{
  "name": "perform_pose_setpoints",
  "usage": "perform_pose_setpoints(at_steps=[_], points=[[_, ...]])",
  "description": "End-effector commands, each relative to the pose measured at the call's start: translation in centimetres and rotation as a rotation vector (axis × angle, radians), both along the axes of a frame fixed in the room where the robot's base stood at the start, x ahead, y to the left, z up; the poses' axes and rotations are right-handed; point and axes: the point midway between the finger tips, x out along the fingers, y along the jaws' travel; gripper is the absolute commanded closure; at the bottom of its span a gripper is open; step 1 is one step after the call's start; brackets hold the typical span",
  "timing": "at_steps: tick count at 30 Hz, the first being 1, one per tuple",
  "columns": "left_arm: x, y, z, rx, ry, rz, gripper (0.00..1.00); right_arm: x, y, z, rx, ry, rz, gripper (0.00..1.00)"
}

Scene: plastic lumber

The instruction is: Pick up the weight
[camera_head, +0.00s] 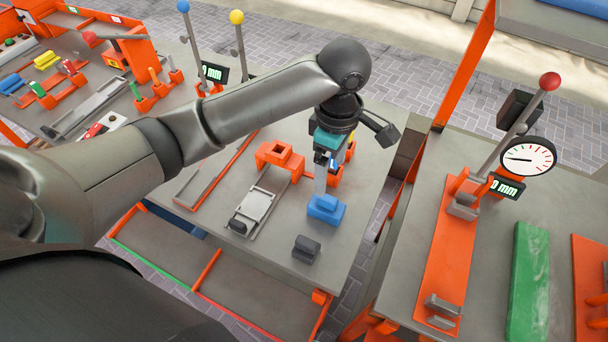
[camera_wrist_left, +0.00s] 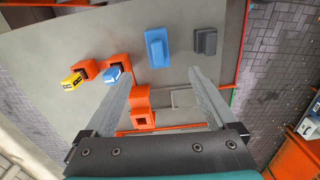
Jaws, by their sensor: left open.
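The task's weight is not labelled; two loose blocks on the grey table could be it, and I cannot tell which. A blue block with a raised top (camera_head: 326,210) stands near the right side of the table; it also shows in the left wrist view (camera_wrist_left: 157,47). A dark grey block (camera_head: 306,249) lies nearer the front edge, and also shows in the left wrist view (camera_wrist_left: 205,41). In the left wrist view the blue block shows just beyond the gap between the fingertips (camera_wrist_left: 160,76).
A metal slide plate (camera_head: 254,206) lies left. Another bench with a dial gauge (camera_head: 528,158) stands right, across a gap.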

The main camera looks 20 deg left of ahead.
Motion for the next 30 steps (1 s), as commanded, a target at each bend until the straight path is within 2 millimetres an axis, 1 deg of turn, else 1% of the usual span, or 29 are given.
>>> perform_pose_setpoints(at_steps=[2, 5, 8, 15, 19, 26, 30], points=[[0.1, -0.1, 0.3, -0.003, 0.001, 0.036, 0.09, -0.3, -0.3, 0.1, -0.003, 0.005, 0.001, 0.5], [0.1, 0.0, -0.3, -0.002, 0.003, 0.056, 0.09, -0.8, -0.6, -0.1, -0.008, 0.013, 0.0, 0.5], [0.1, 0.0, -1.9, 0.0, 0.004, 0.059, 0.09, -1.3, -0.9, -0.6, -0.013, 0.021, -0.001, 0.5], [0.1, 0.0, -7.2, 0.001, 0.004, 0.056, 0.09, -1.5, -1.5, -1.9, -0.02, 0.024, -0.003, 0.5], [0.1, 0.0, -8.9, -0.001, 0.002, 0.056, 0.09, -1.4, -1.5, -2.3, -0.02, 0.023, -0.003, 0.5], [0.1, -0.1, -10.4, -0.001, 0.002, 0.055, 0.09, -1.1, -1.4, -2.6, -0.019, 0.019, -0.002, 0.5], [0.2, -0.3, -12.6, 0.0, 0.002, 0.055, 0.09, -1.0, -1.3, -3.4, -0.018, 0.016, -0.001, 0.5]])
